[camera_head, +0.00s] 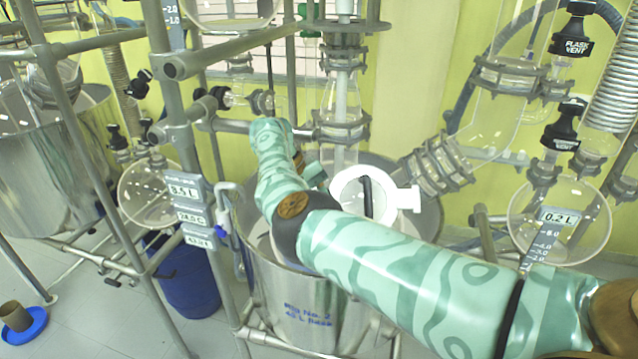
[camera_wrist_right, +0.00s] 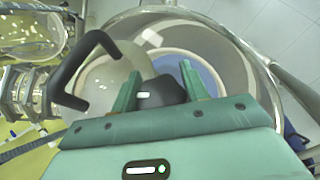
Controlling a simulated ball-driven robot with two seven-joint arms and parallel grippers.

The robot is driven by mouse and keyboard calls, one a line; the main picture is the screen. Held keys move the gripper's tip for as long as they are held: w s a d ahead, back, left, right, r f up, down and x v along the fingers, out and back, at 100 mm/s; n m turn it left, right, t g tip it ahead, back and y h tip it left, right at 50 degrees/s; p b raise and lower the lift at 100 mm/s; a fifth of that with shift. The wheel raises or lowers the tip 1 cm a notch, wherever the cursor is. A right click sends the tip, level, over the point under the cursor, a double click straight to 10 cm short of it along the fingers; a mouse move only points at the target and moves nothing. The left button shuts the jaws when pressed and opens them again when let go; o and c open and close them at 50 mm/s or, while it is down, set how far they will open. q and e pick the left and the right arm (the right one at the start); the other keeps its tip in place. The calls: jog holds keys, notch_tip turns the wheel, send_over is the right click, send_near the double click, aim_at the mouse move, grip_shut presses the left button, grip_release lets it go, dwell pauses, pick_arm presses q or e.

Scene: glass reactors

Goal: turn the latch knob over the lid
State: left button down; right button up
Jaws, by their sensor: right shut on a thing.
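In the wrist view my right gripper (camera_wrist_right: 160,88) has its two green fingers on either side of a black knob (camera_wrist_right: 162,95), and it is shut on that knob. A black bent handle (camera_wrist_right: 88,62) rises beside the left finger, over a pale lid (camera_wrist_right: 110,90) that is partly hidden by the gripper. In the head view a white ring with a side tab (camera_head: 402,198) shows just right of my right arm, with a dark bar across its middle. My arm hides the gripper's fingertips and the knob there. My left gripper is not in view.
The steel vessel (camera_head: 290,300) stands under my arm, with glass columns and clamps (camera_head: 343,125) above it. Metal frame poles (camera_head: 165,100) rise on the left. A round flask (camera_head: 585,215) hangs at the right. A blue bin (camera_head: 190,280) stands on the floor.

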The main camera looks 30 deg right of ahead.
jog(key=m+y+p, duration=0.1)
jog(key=p, duration=0.1)
jog(key=y+p, duration=0.1)
jog(key=p, duration=0.2)
jog(key=shift+a+m+t+y, duration=0.25)
jog(key=shift+m+t+y, duration=0.05)
jog(key=shift+m+y, duration=0.1)
jog(key=shift+a+f+m+t+y+p, duration=0.15)
jog(key=shift+f+m+t+y+p, duration=0.15)
jog(key=shift+m+y+p, duration=0.6)
jog(key=shift+n, duration=0.4)
jog(key=o, duration=0.7)
jog(key=shift+r+p, duration=0.1)
jog(key=shift+p, duration=0.2)
